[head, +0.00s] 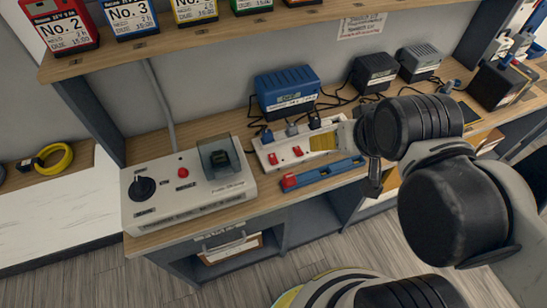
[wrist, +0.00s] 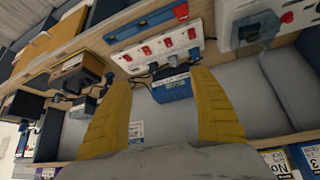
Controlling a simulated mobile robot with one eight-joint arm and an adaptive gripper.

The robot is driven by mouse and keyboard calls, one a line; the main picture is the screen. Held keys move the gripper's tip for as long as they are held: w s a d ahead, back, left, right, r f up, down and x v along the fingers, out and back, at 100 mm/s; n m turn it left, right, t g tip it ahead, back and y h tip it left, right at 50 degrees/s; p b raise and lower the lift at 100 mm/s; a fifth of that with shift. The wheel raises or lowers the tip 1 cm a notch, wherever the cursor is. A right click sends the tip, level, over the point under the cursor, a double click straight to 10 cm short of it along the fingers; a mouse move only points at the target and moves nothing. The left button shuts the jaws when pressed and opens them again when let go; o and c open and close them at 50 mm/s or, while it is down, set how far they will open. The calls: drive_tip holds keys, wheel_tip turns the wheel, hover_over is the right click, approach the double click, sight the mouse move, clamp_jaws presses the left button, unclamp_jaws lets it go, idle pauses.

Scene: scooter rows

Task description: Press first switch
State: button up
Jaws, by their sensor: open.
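A white power strip (head: 282,161) lies on the wooden bench, with a row of red switches on its near side. In the head view two switches show, the leftmost switch (head: 272,159) and another switch (head: 297,151); my gripper hides the strip's right part. In the wrist view the strip (wrist: 157,55) shows several red switches, among them one at the left end (wrist: 127,57) and one at the right end (wrist: 192,34). My gripper (head: 322,143) is over the strip's right part; its yellow fingers (wrist: 162,82) are spread and empty. I cannot tell whether they touch the strip.
Plugs sit along the strip's far side. A blue charger (head: 287,94) and black adapters (head: 374,73) stand behind with cables. A blue-and-red tool (head: 323,174) lies in front. A white control box (head: 187,187) with a black knob stands left. A shelf (head: 180,38) hangs above.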

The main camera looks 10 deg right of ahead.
drive_tip(key=shift+w+a+r, duration=0.1)
drive_tip(key=shift+w, duration=0.05)
drive_tip(key=c, duration=1.1)
drive_tip(key=shift+w+a+r+n, duration=0.15)
drive_tip(key=shift+w+n, duration=0.15)
drive_tip(key=shift+n, duration=0.3)
clamp_jaws()
drive_tip(key=w+a+f+n+g+p, duration=0.2)
drive_tip(key=w+a+f+n+g, duration=0.1)
drive_tip(key=w+a+f+n, duration=0.2)
drive_tip(key=w+a+f+n+g+p, duration=0.2)
drive_tip(key=w+a+f+n, duration=0.3)
drive_tip(key=w+n, duration=0.4)
drive_tip(key=a+n, duration=0.1)
drive_tip(key=n, duration=0.4)
drive_tip(key=shift+w+a+f+g, duration=0.25)
drive_tip(key=shift+f+g, duration=0.05)
drive_tip(key=shift+g, duration=0.1)
